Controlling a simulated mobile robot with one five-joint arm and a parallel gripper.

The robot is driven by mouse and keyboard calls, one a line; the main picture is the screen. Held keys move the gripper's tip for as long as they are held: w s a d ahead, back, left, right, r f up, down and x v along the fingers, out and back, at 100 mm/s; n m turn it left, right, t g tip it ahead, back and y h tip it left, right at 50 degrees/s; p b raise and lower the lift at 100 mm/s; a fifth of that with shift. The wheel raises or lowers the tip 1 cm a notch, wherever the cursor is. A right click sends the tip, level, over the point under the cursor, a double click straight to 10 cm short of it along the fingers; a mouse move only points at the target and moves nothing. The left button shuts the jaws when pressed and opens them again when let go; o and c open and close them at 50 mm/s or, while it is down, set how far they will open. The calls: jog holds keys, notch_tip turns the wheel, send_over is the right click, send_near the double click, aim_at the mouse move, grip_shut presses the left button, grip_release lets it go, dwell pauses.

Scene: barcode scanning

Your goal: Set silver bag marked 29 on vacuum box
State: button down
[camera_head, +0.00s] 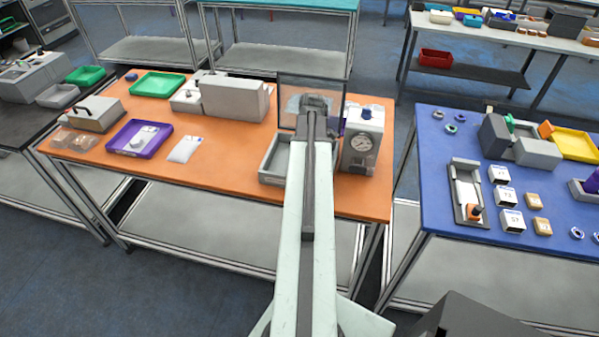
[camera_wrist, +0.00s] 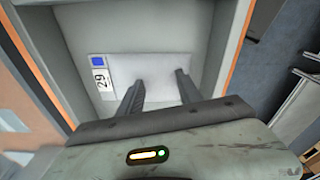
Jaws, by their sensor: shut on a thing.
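The silver bag marked 29 (camera_wrist: 152,66) shows in the wrist view, with a white label bearing a blue square and "29" at its left end. My gripper (camera_wrist: 159,78) is shut on the bag, its two dark fingers reaching onto it. The bag is over or inside the grey-walled chamber of the vacuum box; I cannot tell if it touches the floor. In the head view the vacuum box (camera_head: 270,167) sits at the right of the orange table, its clear framed lid (camera_head: 287,92) raised behind. My arm hides part of the box and the bag.
A gauge unit (camera_head: 362,139) stands right beside the vacuum box. On the orange table (camera_head: 225,165) are a purple tray (camera_head: 117,150), a white packet (camera_head: 185,149), a green tray (camera_head: 158,84) and a grey machine (camera_head: 235,97). A blue table (camera_head: 440,185) stands to the right.

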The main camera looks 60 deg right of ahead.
jog(key=shift+f, duration=0.1)
jog(key=c, duration=0.8)
grip_release()
notch_tip(320, 180, up, 12)
jog(key=s+p, duration=0.1)
jog(key=p, duration=1.1)
jog(key=shift+s+d+r, duration=0.15)
jog(key=shift+d+r, duration=0.05)
jog(key=shift+d, duration=0.15)
